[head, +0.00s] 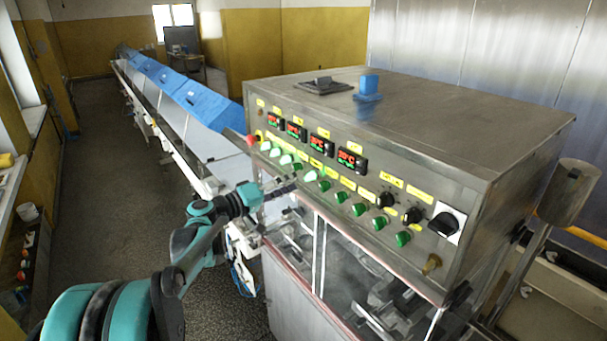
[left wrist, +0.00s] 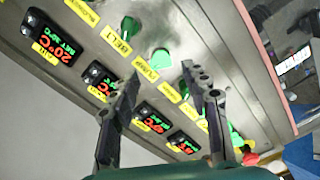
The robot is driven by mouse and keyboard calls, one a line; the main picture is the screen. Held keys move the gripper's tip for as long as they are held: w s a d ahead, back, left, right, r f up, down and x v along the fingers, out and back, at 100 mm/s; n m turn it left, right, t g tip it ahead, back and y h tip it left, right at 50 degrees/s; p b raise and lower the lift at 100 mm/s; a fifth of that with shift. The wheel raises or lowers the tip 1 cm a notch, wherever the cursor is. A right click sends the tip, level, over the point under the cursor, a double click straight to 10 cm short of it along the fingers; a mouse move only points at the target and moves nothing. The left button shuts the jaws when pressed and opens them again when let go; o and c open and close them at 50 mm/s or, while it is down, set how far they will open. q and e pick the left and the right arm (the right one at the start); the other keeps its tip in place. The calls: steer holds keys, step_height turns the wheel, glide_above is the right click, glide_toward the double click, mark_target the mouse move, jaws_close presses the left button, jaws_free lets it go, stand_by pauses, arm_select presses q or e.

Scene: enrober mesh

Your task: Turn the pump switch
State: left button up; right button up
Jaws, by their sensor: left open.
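The steel control panel carries a row of green switches with yellow labels. In the left wrist view, one green switch (left wrist: 162,58) lies just beyond the gap between my left fingertips, beside a small yellow label (left wrist: 146,68). That label is too blurred to read surely, so I cannot tell which switch is the pump switch. My left gripper (left wrist: 162,74) is open and empty, its two dark fingers pointing at the panel. I see no clear contact with the switch. In the head view the left gripper (head: 287,186) is in front of the lower switch row. My right gripper is out of view.
Red-green temperature displays (head: 321,146) sit above the switches. A red button (head: 253,140) is at the panel's left end, and black rotary knobs (head: 445,223) at its right. Glass doors (head: 345,270) lie below. A long conveyor with blue covers (head: 205,100) runs back left.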

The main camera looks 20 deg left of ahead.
mark_target(306, 178)
arm_select(q)
steer(key=x, duration=0.4)
steer(key=shift+w+p, duration=0.2)
steer(key=shift+p, duration=0.1)
steer(key=shift+d, duration=0.1)
jaws_close()
